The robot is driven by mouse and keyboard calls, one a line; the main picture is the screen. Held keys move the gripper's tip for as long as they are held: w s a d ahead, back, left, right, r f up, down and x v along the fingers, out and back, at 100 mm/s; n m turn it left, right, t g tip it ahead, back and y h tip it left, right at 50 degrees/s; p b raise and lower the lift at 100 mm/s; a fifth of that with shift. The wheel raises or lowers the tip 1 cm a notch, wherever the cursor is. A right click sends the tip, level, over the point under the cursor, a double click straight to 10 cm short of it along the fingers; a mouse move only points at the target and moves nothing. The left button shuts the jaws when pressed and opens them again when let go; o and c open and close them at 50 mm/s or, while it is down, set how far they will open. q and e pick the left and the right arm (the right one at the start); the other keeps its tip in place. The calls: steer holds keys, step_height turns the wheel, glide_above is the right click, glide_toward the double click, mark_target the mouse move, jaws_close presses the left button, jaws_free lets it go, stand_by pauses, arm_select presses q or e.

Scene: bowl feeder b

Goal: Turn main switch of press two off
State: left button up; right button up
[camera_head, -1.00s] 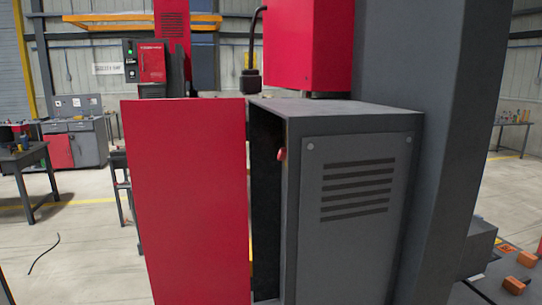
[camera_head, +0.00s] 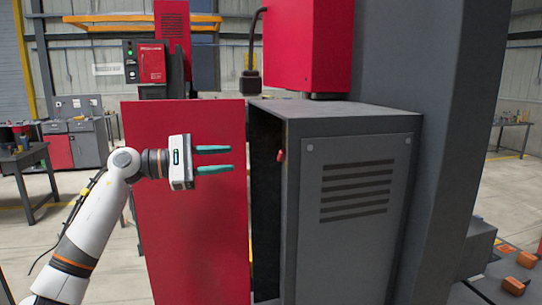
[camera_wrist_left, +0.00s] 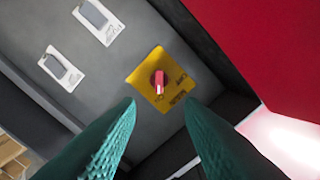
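The main switch, a red rotary knob (camera_wrist_left: 159,80) on a yellow plate (camera_wrist_left: 148,68), shows in the left wrist view on a grey panel, just beyond my fingertips. A small red knob (camera_head: 281,155) shows at the cabinet's opening in the head view. The grey cabinet (camera_head: 355,230) stands with its red door (camera_head: 190,240) swung open to the left. My left gripper (camera_head: 232,158) is open and empty, in front of the door and pointing right toward the opening. Its teal fingers (camera_wrist_left: 162,125) are apart below the knob and not touching it. My right gripper is not in view.
Two grey switches on white plates (camera_wrist_left: 94,18) (camera_wrist_left: 62,70) sit beside the yellow plate. A red housing (camera_head: 308,45) and a dark column (camera_head: 430,120) stand above and right of the cabinet. Workbenches (camera_head: 75,125) stand back left. The floor at left is open.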

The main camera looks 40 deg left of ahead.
mark_target(279, 155)
arm_select(q)
steer(key=p+x, duration=0.6)
steer(key=x, duration=0.4)
steer(key=shift+d+r, duration=0.2)
steer(key=shift+w+d+f, duration=0.2)
steer(key=shift+w+d, duration=0.25)
steer(key=shift+w, duration=0.2)
steer(key=shift+c, duration=0.2)
jaws_close()
